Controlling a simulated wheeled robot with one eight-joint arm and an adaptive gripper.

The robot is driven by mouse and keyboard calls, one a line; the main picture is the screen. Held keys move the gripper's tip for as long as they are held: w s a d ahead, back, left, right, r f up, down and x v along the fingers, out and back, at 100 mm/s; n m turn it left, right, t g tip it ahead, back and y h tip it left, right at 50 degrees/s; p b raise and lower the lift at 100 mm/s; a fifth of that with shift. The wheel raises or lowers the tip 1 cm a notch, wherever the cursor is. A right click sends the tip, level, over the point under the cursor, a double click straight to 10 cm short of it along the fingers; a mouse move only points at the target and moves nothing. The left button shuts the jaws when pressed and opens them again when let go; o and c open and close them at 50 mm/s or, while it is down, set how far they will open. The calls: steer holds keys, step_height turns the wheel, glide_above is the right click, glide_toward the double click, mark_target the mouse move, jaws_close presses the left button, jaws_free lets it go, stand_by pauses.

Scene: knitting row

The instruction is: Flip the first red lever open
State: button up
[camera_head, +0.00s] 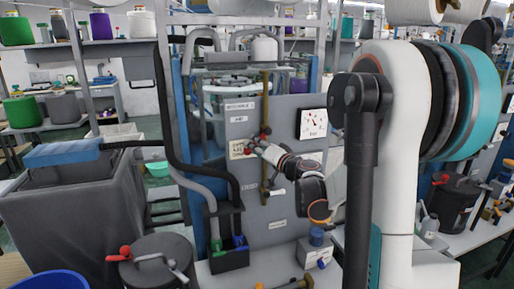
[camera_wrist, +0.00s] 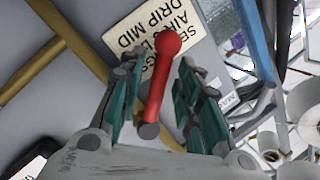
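A red lever (camera_wrist: 160,76) with a round ball end is in the middle of the wrist view, in front of a grey panel and beside a cream label (camera_wrist: 150,35). My gripper (camera_wrist: 158,72) is open, with one green-padded finger on each side of the lever. Gaps show between the lever and both fingers. In the head view my gripper (camera_head: 261,149) is at the grey panel (camera_head: 270,200), close to a brass pipe. The lever there is small and mostly hidden by my gripper, and I cannot make out its position.
Dark hoses (camera_head: 163,110) run down on the left. A drum with another red-ended handle (camera_head: 125,253) stands at lower left. A blue-topped box (camera_head: 316,237) is below my arm.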

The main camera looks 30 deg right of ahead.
jaws_close()
steer(key=shift+d+f, duration=0.1)
steer(key=shift+s+d+f+n+g+h+p, duration=0.35)
steer(key=shift+d+n, duration=0.35)
steer(key=shift+n, duration=0.65)
steer(key=shift+s+d+f+n+g+h+p, duration=0.2)
steer(key=shift+d+n+g+p, duration=0.4)
steer(key=shift+n, duration=0.8)
steer(key=shift+s+d+f+n+g+h+p, duration=0.15)
steer(key=shift+s+d+f+n+g, duration=0.15)
steer(key=shift+d+n, duration=0.8)
steer(key=shift+w+a+f+n, duration=0.1)
steer(key=shift+a+n, duration=0.15)
steer(key=shift+n, duration=0.1)
steer(key=shift+o, duration=1.7)
jaws_free()
steer(key=d+v, duration=0.1)
steer(key=v, duration=1.1)
steer(key=shift+a, duration=0.4)
